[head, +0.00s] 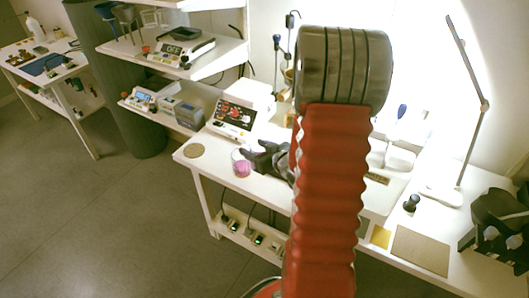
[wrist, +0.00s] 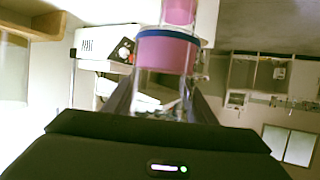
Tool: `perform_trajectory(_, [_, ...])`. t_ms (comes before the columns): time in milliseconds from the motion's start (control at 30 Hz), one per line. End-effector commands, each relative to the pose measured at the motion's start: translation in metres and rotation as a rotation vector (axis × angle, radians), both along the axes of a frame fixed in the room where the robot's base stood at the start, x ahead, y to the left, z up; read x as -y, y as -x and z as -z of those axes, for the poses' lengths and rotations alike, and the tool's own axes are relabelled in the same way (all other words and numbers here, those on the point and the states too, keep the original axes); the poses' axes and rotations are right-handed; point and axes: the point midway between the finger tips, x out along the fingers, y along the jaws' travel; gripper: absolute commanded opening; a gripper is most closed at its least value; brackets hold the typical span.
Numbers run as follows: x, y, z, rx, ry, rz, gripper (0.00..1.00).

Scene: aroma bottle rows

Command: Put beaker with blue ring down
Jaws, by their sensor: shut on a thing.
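The beaker with the blue ring (wrist: 168,52) is glass with pink contents, and its blue band shows in the wrist view. In the head view the beaker (head: 242,166) is at the left end of the white table (head: 230,187), its pink contents visible. My gripper (head: 249,160) is shut on it from the right. In the wrist view the fingers of my gripper (wrist: 160,108) lie on either side of the glass. I cannot tell whether the beaker's base touches the table. My red arm hides the middle of the table.
A round cork mat (head: 194,151) lies left of the beaker near the table's corner. A device with a red-marked panel (head: 233,118) stands behind it. A lamp (head: 470,110), a brown board (head: 420,250) and a black holder (head: 498,222) are on the right.

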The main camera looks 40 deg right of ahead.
Motion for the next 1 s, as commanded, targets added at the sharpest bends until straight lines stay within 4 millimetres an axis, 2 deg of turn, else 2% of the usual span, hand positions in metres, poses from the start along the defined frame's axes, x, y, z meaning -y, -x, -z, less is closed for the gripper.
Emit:
perform_trajectory(33, [-0.012, -0.011, -0.006, 0.003, 0.003, -0.010, 0.23])
perform_trajectory(200, [-0.046, -0.040, -0.019, 0.004, 0.002, -0.015, 0.23])
perform_trajectory(500, [-0.115, -0.079, -0.042, 0.003, 0.000, -0.030, 0.23])
perform_trajectory(700, [-0.167, -0.095, -0.055, 0.003, -0.001, -0.046, 0.23])
perform_trajectory(1000, [-0.247, -0.106, -0.072, 0.002, -0.002, -0.076, 0.23])
